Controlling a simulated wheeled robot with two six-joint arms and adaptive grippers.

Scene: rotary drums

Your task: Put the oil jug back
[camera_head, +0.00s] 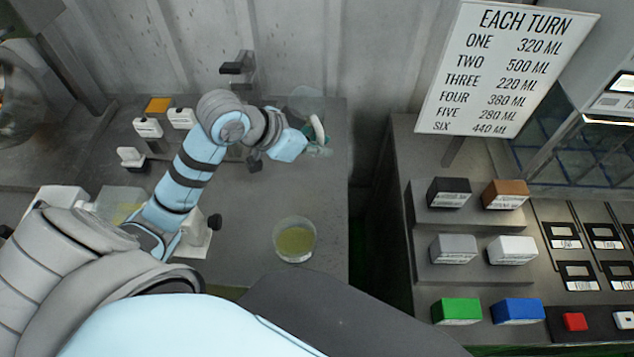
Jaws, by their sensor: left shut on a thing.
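The oil jug (303,101) seems to be the clear vessel with a pale curved handle near the back right corner of the left counter. My left gripper (318,146) is shut on the jug at its handle side. My wrist partly covers the jug, and I cannot tell whether its base touches the counter. My right gripper is not in view.
A clear round bowl of yellow-green liquid (295,241) stands on the left counter (255,205). Small white blocks (147,128) and a yellow-topped block (158,105) sit at the back left. A gap separates this counter from the right one, with coloured boxes (457,311) and a sign (508,70).

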